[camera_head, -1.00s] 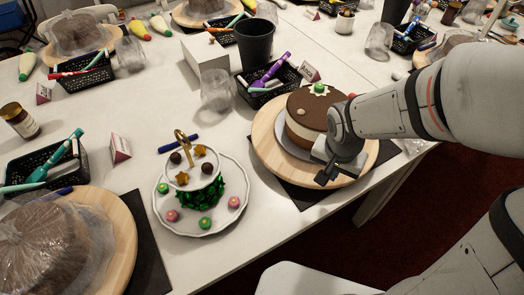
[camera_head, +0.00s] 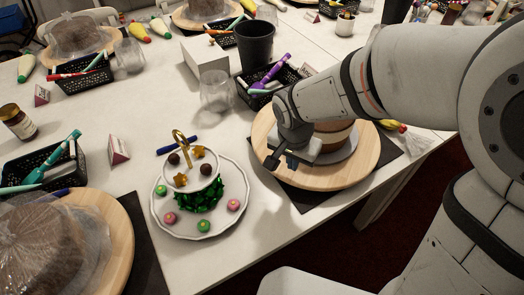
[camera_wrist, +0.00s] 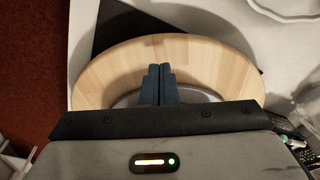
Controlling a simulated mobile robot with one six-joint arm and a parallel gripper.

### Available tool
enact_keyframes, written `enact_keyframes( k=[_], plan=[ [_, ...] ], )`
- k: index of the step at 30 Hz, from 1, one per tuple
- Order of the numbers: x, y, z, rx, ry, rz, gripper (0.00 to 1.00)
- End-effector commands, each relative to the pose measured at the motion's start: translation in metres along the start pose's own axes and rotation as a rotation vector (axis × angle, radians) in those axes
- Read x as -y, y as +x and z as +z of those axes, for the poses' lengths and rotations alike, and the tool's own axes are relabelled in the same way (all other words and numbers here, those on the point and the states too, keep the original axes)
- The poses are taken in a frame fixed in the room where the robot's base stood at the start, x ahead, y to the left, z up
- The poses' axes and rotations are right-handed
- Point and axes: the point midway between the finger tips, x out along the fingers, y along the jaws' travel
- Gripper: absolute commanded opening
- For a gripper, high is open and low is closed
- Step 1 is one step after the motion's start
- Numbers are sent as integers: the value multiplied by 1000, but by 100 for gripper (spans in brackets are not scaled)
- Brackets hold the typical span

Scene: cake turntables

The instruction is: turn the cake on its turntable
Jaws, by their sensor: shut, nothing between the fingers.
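The cake (camera_head: 333,136) is a round brown cake with a pale band, on a grey disc at the middle of the round wooden turntable (camera_head: 350,174). My arm hides most of the cake in the head view. My gripper (camera_head: 280,163) is shut and empty, over the left front part of the turntable, left of the cake. In the wrist view my gripper (camera_wrist: 160,70) points at the wooden turntable (camera_wrist: 105,72), its fingertips over the bare wood. I cannot tell whether the fingertips touch the wood. The cake is hidden there behind the gripper body.
A dark mat (camera_head: 309,197) lies under the turntable near the table edge. A tiered white plate stand (camera_head: 196,229) with sweets is to the left. A clear glass (camera_head: 216,92), a black basket (camera_head: 262,99) and a black cup (camera_head: 255,47) stand behind.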

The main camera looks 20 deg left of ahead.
Motion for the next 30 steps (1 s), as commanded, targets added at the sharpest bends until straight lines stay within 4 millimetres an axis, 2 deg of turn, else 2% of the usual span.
enact_keyframes(
  k=[22,30],
  plan=[
    [0,30,4,0,0,1,0],
    [-6,27,3,0,0,0,0]
  ],
)
